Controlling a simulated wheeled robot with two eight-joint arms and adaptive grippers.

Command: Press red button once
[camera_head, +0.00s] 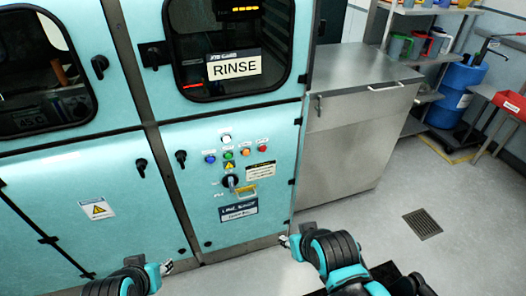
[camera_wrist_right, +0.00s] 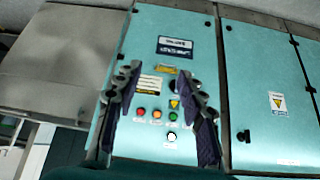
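The red button (camera_head: 262,148) is the rightmost of a row of coloured buttons on the teal cabinet's control panel. In the right wrist view, which looks upside down, the red button (camera_wrist_right: 140,111) is at the left end of the row, between my finger outlines. My right gripper (camera_wrist_right: 158,72) is open and empty there, with its two dark fingers spread. In the head view my right gripper (camera_head: 286,242) is low, below and right of the panel, well apart from the button. My left gripper (camera_head: 166,267) is at the bottom left, and its opening is too small to judge.
Beside the red button are orange (camera_head: 245,151), green (camera_head: 228,155) and blue (camera_head: 210,158) buttons, with a white one (camera_head: 226,137) above. A rotary switch (camera_head: 230,181) sits below. A steel cabinet (camera_head: 350,140) stands to the right. Floor at the right front is clear around a drain (camera_head: 422,224).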

